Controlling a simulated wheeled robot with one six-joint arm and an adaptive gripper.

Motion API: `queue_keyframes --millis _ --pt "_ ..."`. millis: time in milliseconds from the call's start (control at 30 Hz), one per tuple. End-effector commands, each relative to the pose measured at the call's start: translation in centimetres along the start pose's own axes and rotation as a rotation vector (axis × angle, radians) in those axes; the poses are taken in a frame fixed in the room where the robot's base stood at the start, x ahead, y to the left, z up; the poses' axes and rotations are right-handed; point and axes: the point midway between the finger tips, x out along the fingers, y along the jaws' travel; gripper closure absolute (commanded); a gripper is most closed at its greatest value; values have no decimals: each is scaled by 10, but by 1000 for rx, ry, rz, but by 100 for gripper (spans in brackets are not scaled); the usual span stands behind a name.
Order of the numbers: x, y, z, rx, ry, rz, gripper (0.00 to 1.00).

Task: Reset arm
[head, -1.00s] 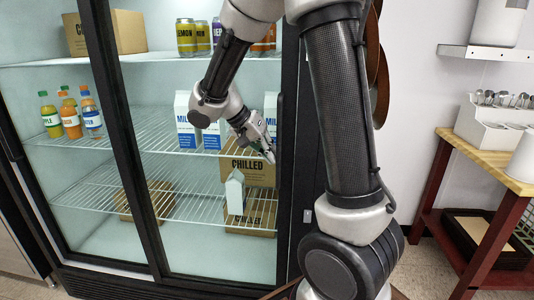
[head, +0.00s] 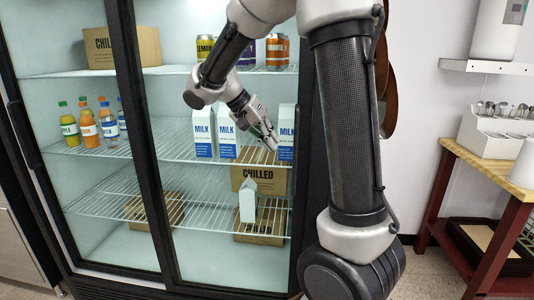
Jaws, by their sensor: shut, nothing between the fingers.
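My gripper (head: 268,138) is in front of the glass-door fridge's middle shelf, at the end of my bent arm. It is shut and empty, its fingers pointing down to the right. Milk cartons stand behind it: one at the left (head: 204,133), one beside it (head: 227,136), and one at the right (head: 287,132). The gripper partly covers the space between the last two. A plain pale carton (head: 248,202) stands on a lower shelf below the gripper, in front of a cardboard box.
The fridge (head: 150,135) has dark door frames. Bottles (head: 88,127) stand at the left of the middle shelf, cans (head: 277,50) on the top shelf. A CHILLED box (head: 262,177) is below the gripper. A wooden table (head: 500,168) with a cutlery holder (head: 490,133) stands at right.

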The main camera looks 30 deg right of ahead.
Motion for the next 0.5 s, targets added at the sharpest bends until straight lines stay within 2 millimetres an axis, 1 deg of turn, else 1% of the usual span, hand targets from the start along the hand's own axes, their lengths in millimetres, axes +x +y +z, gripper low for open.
queue_keyframes --millis 233,300,367,433,467,500 --pt "-4 2 -4 -4 -1 0 100" --pt "-4 2 -4 -37 0 -1 100" --pt "-4 0 -4 -101 -1 -8 100" --pt "-2 -4 1 -213 -16 -27 100" --pt "1 -5 6 -272 -28 -35 100" --pt "6 -6 15 -357 -51 -49 100"
